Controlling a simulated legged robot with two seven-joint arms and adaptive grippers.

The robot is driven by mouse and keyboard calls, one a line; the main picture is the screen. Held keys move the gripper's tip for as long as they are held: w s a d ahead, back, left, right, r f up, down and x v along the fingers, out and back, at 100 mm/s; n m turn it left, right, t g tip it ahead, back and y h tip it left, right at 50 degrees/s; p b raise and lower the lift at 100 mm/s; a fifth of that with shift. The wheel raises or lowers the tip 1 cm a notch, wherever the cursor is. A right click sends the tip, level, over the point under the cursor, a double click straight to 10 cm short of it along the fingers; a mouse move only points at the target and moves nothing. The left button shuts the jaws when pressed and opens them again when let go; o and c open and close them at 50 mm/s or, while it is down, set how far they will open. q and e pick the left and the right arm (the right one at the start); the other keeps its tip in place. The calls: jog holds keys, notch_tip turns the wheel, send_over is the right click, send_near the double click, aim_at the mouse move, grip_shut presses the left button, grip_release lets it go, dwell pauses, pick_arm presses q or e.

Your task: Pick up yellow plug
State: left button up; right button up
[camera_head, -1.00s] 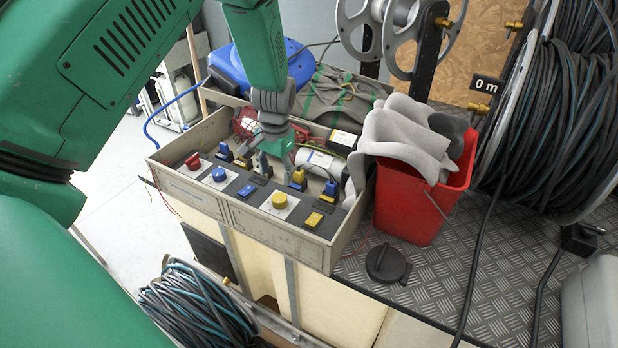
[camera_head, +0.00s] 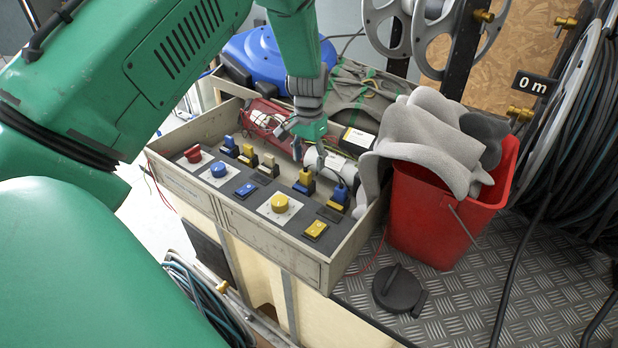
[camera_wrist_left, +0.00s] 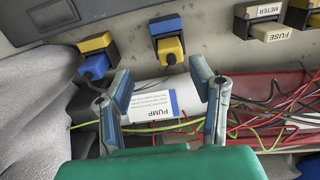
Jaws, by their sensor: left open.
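The yellow plug (camera_head: 305,176) sits upright in a blue and dark socket on the control panel. It also shows in the left wrist view (camera_wrist_left: 170,47), top centre, beyond my fingers. My left gripper (camera_head: 308,152) is open above the box, just behind the yellow plug. In the left wrist view the fingers (camera_wrist_left: 161,80) are spread, with a white cylinder labelled PUMP (camera_wrist_left: 150,103) below and between them. The fingers touch no plug that I can see. My right gripper is not in view.
A blue plug with a yellow socket (camera_head: 339,193) stands right of the yellow plug, a cream plug (camera_head: 268,163) left. Round red (camera_head: 193,154), blue (camera_head: 218,170) and yellow (camera_head: 280,203) knobs line the panel. A red bucket (camera_head: 438,215) with grey cloth (camera_head: 420,140) stands close right.

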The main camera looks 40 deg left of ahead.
aim_at(304, 171)
pick_arm(q)
jog(key=shift+a+f, duration=0.35)
jog(key=f, duration=0.2)
jog(key=a+f, duration=0.1)
jog(key=f, duration=0.1)
jog(key=shift+w+f+b, duration=0.15)
jog(key=shift+f+b, duration=0.1)
jog(key=shift+b, duration=0.1)
jog(key=shift+d+f, duration=0.1)
jog(key=shift+f, duration=0.15)
jog(key=shift+d+r, duration=0.15)
jog(key=shift+d, duration=0.15)
jog(key=shift+c, duration=0.5)
jog(key=shift+a, duration=0.2)
grip_shut()
jog(key=shift+a, duration=0.2)
